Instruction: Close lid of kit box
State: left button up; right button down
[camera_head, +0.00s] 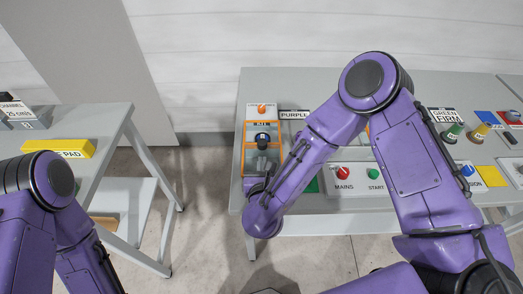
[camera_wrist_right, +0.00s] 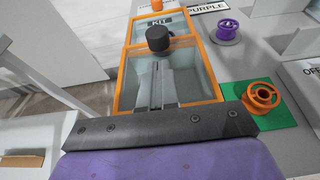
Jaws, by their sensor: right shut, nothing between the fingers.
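The kit box (camera_head: 247,135) has an orange frame and a "KIT" label, and stands at the left end of the grey table. Its lid (camera_wrist_right: 195,62) looks like a clear panel edged in orange, with a black knob (camera_wrist_right: 158,38). I cannot tell whether the lid is fully down. My right gripper (camera_wrist_right: 157,88) is shut and empty, over the near part of the box, with its fingers pointing towards the knob. Whether the fingers touch the lid is unclear. In the head view my right arm hides most of this gripper. My left gripper is out of view.
A green pad with an orange ring-shaped part (camera_wrist_right: 262,96) lies right of the box. A purple spool (camera_wrist_right: 227,29) stands farther back. The MAINS and START buttons (camera_head: 373,174) are on the table front. A left table carries a yellow pad (camera_head: 58,148); floor separates the tables.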

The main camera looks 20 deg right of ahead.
aim_at(262, 149)
jog(key=shift+w+d+r+p, duration=0.15)
jog(key=shift+w+p, duration=0.1)
jog(key=shift+w, duration=0.35)
jog(key=shift+w+d+r+p, duration=0.1)
jog(key=shift+w+d+p, duration=0.1)
jog(key=shift+w, duration=0.35)
jog(key=shift+w+d+f, duration=0.1)
jog(key=shift+w+f, duration=0.05)
jog(key=shift+w, duration=0.3)
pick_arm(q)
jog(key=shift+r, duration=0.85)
